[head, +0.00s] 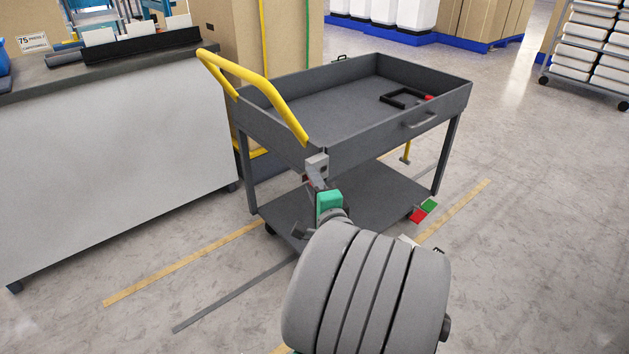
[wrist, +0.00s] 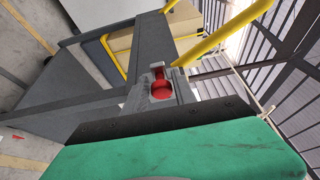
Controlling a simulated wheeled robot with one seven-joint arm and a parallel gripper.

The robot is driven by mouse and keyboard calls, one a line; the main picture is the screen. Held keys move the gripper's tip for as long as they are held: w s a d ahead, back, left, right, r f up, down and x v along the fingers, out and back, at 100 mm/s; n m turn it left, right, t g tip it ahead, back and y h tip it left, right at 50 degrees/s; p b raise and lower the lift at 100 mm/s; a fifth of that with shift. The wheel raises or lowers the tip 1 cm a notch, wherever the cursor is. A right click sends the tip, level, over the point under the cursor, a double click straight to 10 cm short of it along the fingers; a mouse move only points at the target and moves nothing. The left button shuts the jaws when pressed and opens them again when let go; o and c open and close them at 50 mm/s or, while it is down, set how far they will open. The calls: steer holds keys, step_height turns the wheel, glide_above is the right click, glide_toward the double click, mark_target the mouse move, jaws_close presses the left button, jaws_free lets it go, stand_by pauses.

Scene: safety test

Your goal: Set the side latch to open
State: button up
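The side latch is on the near corner of the grey cart (head: 372,158), below the yellow handle (head: 262,82). In the wrist view the latch (wrist: 161,90) shows a round red part with a small red tab above it, set in a grey bracket. In the head view a grey block (head: 316,163) sits at that corner, and little red shows there. My gripper, with its green part (head: 328,203), is right in front of this corner. In the wrist view its green body and dark edge (wrist: 160,120) lie just below the latch. Its fingertips and any contact are hidden.
A black bracket-shaped object (head: 402,98) with a red end lies in the cart's top tray. Green (head: 429,205) and red (head: 418,216) pedals stick out low on the cart's right. A grey workbench (head: 110,165) stands at left.

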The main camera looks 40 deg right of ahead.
steer(key=o, duration=0.3)
steer(key=shift+s+d, duration=0.1)
steer(key=shift+d, duration=0.05)
steer(key=v, duration=0.7)
steer(key=shift+s+a+p, duration=0.25)
steer(key=shift+s+p, duration=0.05)
steer(key=shift+p, duration=0.05)
steer(key=shift+r, duration=0.1)
